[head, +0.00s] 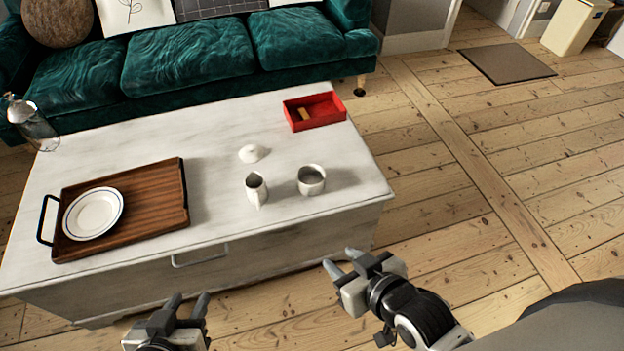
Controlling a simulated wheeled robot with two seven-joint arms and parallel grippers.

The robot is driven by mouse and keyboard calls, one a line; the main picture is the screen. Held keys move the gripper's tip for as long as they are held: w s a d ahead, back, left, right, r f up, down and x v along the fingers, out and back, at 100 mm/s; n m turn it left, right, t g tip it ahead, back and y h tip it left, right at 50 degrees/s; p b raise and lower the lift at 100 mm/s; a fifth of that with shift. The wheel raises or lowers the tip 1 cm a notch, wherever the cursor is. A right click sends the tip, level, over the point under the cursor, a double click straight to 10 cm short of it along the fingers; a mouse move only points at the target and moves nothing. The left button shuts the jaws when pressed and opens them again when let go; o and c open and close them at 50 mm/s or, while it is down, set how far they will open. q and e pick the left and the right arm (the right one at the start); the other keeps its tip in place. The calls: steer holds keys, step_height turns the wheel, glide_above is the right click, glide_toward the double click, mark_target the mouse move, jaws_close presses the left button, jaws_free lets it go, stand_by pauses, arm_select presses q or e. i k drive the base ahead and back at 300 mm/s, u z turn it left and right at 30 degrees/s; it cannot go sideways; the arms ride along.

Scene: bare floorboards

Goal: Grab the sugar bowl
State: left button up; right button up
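A white round open bowl (311,181), which looks like the sugar bowl, stands upright near the right end of the pale coffee table (220,160). A white lid with a knob (253,154) lies behind and left of it. A small white jug (257,190) stands just left of the bowl, apart from it. My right gripper (343,262) is open and empty in front of the table's front side, below and right of the bowl. My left gripper (187,301) is open and empty in front of the table, further left.
A wooden tray (155,205) with black handles holds a white plate (93,214) on the table's left. A red box (315,112) sits at the back right, and a glass bottle (34,124) at the back left. A green sofa (190,62) stands behind. Floor (470,230) to the right is clear.

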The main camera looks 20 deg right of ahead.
mark_target(310, 177)
steer(key=u, duration=1.25)
steer(key=i, duration=0.3)
steer(key=z, duration=2.45)
steer(key=i, duration=0.5)
steer(key=u, duration=0.05)
